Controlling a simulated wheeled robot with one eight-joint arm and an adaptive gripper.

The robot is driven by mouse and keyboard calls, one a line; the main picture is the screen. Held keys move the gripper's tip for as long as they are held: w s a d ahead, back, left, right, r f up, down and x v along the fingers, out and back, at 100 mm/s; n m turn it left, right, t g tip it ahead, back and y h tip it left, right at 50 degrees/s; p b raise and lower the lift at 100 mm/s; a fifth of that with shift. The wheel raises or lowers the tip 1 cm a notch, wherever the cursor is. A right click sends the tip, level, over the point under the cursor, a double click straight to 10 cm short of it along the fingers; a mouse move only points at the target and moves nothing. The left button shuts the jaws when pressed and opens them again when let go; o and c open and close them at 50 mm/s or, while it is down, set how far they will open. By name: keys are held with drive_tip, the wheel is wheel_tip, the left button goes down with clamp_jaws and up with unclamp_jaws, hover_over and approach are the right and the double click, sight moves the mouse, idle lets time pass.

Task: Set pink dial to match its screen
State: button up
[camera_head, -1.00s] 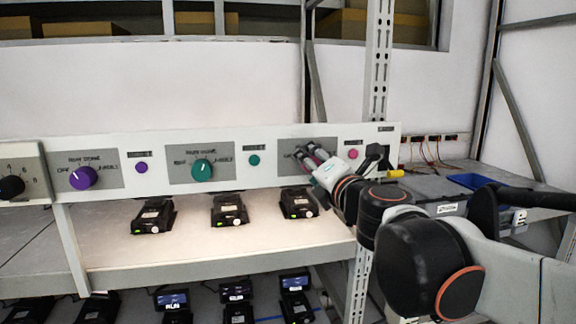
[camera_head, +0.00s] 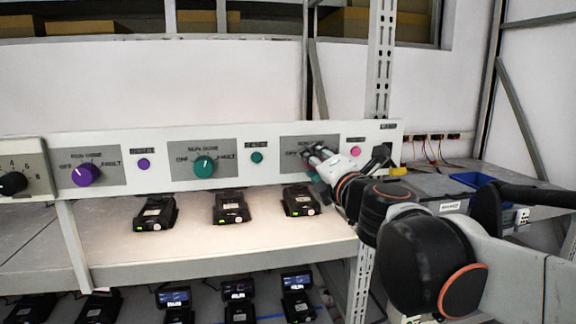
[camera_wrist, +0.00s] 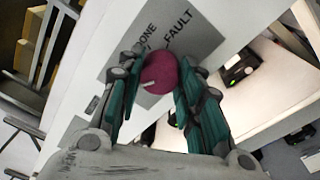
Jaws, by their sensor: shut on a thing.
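The pink dial (camera_wrist: 157,72) sits on a grey label plate (camera_wrist: 196,37) on the white panel. In the wrist view, my gripper (camera_wrist: 155,85) has its green-padded fingers on both sides of the dial and is shut on it. The dial's white mark points toward the left finger; I cannot tell which label it meets. "DONE" is partly readable and "FAULT" is clear; the other labels are hidden. In the head view, my gripper (camera_head: 309,160) covers most of the dial. A small device screen (camera_head: 296,281) stands on the lower shelf below; its text is too small to read.
A purple dial (camera_head: 85,175) and a green dial (camera_head: 204,167) are further left on the panel. A small pink button (camera_head: 355,151) is right of my gripper. Black devices (camera_head: 231,208) stand on the shelf below. A metal upright (camera_head: 379,70) rises behind my arm.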

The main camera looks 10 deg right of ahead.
drive_tip(key=shift+f+m+b, duration=0.1)
drive_tip(key=shift+m+b, duration=0.75)
drive_tip(key=shift+m, duration=2.75)
drive_tip(key=o, duration=1.1)
drive_tip(key=s, duration=1.2)
drive_tip(key=shift+d+f, duration=0.25)
drive_tip(key=shift+d, duration=0.05)
